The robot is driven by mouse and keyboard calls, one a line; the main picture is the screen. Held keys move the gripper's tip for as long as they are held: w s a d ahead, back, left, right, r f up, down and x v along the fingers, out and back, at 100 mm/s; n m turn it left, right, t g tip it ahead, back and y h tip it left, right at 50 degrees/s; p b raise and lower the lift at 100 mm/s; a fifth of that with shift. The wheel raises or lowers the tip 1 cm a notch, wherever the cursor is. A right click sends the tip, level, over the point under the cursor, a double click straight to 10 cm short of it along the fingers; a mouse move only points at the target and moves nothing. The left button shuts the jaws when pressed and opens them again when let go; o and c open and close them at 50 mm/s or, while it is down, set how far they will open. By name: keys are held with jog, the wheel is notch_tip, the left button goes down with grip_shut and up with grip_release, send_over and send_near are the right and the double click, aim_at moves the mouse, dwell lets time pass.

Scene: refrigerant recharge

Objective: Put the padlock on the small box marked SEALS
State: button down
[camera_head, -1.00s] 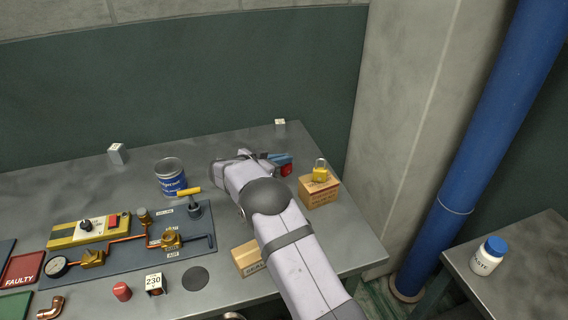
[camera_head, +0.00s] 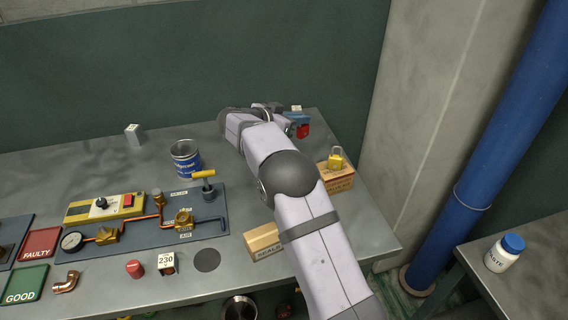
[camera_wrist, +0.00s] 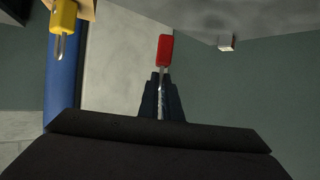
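The small cardboard box marked SEALS (camera_head: 265,241) sits near the table's front edge, left of my forearm. My gripper (camera_head: 298,118) is far back at the right of the table, well away from that box. It appears shut on the shackle of a red padlock (camera_head: 303,131). In the wrist view the red padlock (camera_wrist: 165,50) shows edge-on beyond the dark fingers (camera_wrist: 162,85). A second, yellow padlock (camera_head: 336,160) stands on another cardboard box (camera_head: 338,180) at the right. The yellow padlock also shows in the wrist view (camera_wrist: 63,17).
A blue-labelled can (camera_head: 186,160) and a valve board (camera_head: 140,228) with a gauge stand left of my arm. A red block (camera_head: 134,269) and a 230 tag (camera_head: 167,264) lie in front. A blue pipe (camera_head: 490,150) rises at right. A white bottle (camera_head: 504,254) stands on a side table.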

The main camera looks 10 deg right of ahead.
jog(key=a+r+n+t+y+p, duration=0.1)
jog(key=a+r+n+t+p, duration=0.1)
jog(key=a+r+p, duration=0.5)
jog(key=a+r+n+t+y+p, duration=0.1)
jog(key=a+r, duration=0.4)
jog(key=a, duration=0.6)
jog(key=s+a+r+n+t+y+p, duration=0.25)
jog(key=s+a+p, duration=0.5)
jog(key=a, duration=0.55)
jog(key=s+a+f+n+y+p, duration=0.2)
jog(key=s+f+p, duration=0.15)
jog(key=s, duration=0.75)
jog(key=s+d+f+m+g+h, duration=0.1)
jog(key=s+d+f+m+h, duration=0.1)
jog(key=s+d, duration=0.3)
jog(key=s+d+f+m+g+h, duration=0.1)
jog(key=s+d+f+m+h, duration=0.1)
jog(key=s+d, duration=0.4)
jog(key=d+f, duration=0.1)
jog(key=d, duration=0.3)
jog(key=shift+f+p, duration=0.35)
jog(key=shift+s+m+g, duration=0.15)
jog(key=shift+m+g, duration=0.1)
jog(key=shift+g, duration=0.1)
